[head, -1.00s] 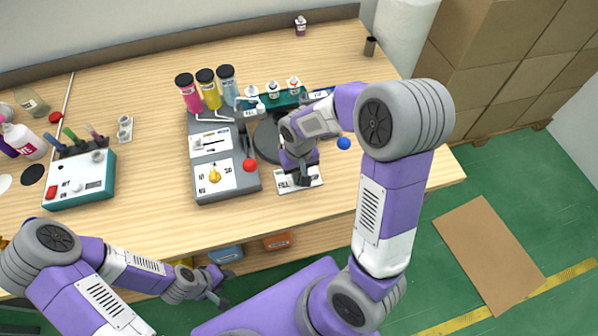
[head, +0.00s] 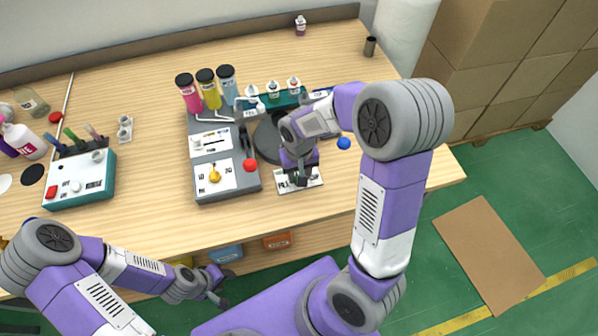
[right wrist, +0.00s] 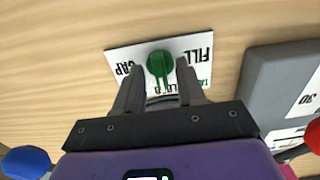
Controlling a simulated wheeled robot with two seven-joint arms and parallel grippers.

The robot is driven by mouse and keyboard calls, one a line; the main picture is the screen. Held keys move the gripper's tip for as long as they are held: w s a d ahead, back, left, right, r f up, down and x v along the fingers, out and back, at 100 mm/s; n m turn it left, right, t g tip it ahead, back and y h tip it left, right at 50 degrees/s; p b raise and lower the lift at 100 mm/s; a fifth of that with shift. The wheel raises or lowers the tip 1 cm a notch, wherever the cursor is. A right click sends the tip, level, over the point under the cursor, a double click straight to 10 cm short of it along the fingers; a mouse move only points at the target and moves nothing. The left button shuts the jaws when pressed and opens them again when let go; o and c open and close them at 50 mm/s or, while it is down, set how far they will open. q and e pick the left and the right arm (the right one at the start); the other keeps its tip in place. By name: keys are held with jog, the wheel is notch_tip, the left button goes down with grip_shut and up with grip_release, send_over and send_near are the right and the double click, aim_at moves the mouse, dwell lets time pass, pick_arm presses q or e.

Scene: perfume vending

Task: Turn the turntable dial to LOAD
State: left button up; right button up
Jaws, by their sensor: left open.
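The turntable dial (right wrist: 160,65) is a green knob on a white label plate (right wrist: 118,58). The plate also shows on the table in the head view (head: 314,182). In the right wrist view, FILL is printed on the right and CAP on the left, both upside down; lettering nearer the gripper is partly hidden. The knob's narrow pointer extends down toward the gripper. My right gripper (right wrist: 158,66) is open, its fingertips on either side of the knob with small visible gaps. My left gripper (head: 219,289) is open and empty, in front of the table edge.
A grey station (head: 227,180) with a red-ended lever (head: 250,165) stands just left of the plate. The dark round turntable (head: 267,140) lies behind my right gripper. A blue ball (head: 344,143) is close on the right. The table's front right is clear.

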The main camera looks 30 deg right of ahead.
notch_tip(320, 180, up, 8)
jog(key=shift+f+p, duration=0.2)
jog(key=shift+p, duration=0.9)
jog(key=shift+s+f, duration=0.1)
